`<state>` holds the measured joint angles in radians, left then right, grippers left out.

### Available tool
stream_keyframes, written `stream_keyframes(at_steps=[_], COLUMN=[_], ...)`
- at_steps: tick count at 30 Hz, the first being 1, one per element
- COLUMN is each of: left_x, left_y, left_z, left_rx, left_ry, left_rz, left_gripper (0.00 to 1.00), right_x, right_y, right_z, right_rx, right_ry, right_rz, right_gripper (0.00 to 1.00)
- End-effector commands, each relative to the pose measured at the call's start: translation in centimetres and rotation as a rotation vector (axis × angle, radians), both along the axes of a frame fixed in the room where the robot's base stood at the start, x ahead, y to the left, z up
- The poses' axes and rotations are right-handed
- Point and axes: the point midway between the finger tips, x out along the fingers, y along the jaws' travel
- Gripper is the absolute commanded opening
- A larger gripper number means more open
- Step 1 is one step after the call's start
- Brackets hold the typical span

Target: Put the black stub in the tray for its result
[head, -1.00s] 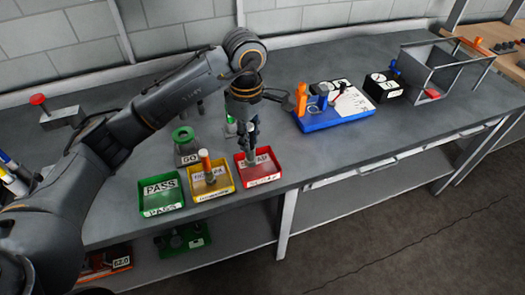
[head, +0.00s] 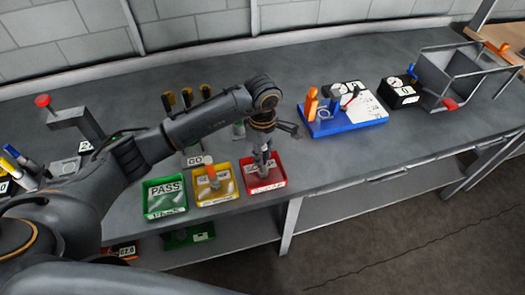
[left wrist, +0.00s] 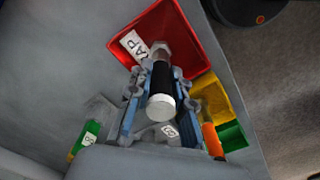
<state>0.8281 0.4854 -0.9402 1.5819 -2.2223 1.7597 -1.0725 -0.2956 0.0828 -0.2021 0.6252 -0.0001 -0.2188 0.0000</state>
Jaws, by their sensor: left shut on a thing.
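My left gripper (head: 263,160) is over the red tray (head: 280,176), pointing down. It is shut on the black stub (left wrist: 161,82), which has a white end and a metallic tip. In the left wrist view the tip overlaps the red tray (left wrist: 192,42); I cannot tell whether it touches the tray floor. The red tray's label reads as SCRAP, partly hidden. The yellow tray (head: 228,188) beside it holds an orange-and-white piece (head: 210,170). The green PASS tray (head: 165,206) at the left looks empty. My right gripper is not in view.
A blue fixture base (head: 345,127) with an orange lever stands right of the trays. A black box gauge (head: 401,92) and a grey metal frame (head: 450,80) are farther right. A GO block stands behind the trays. The bench front between trays and right end is clear.

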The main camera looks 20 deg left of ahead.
Motion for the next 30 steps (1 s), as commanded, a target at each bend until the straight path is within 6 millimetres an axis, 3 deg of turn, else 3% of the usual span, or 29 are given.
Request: stream_keyframes(at_steps=[4, 10, 11, 14, 26, 30], left_x=[0.1, 0.1, 0.1, 0.1, 0.1, 0.2], left_y=[0.0, 0.0, 0.0, 0.0, 0.0, 0.0], left_z=[-0.1, -0.5, -0.5, -0.4, 0.2, 1.9], left_rx=[0.0, 0.0, 0.0, 0.0, 0.0, 0.0], left_ry=[-0.004, -0.003, -0.002, -0.002, -0.002, -0.007], left_rz=[0.0, 0.0, 0.0, 0.0, 0.0, -0.001], left_gripper=[0.0, 0.0, 0.22, 0.43, 0.43, 0.43], right_x=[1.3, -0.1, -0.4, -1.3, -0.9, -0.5], right_y=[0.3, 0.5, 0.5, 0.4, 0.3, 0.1], right_z=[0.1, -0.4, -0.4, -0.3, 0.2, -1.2], right_rx=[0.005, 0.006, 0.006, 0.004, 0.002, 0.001], right_ry=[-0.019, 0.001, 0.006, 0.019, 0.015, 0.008], right_rz=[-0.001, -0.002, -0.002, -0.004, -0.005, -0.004], right_gripper=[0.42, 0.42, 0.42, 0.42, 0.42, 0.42])
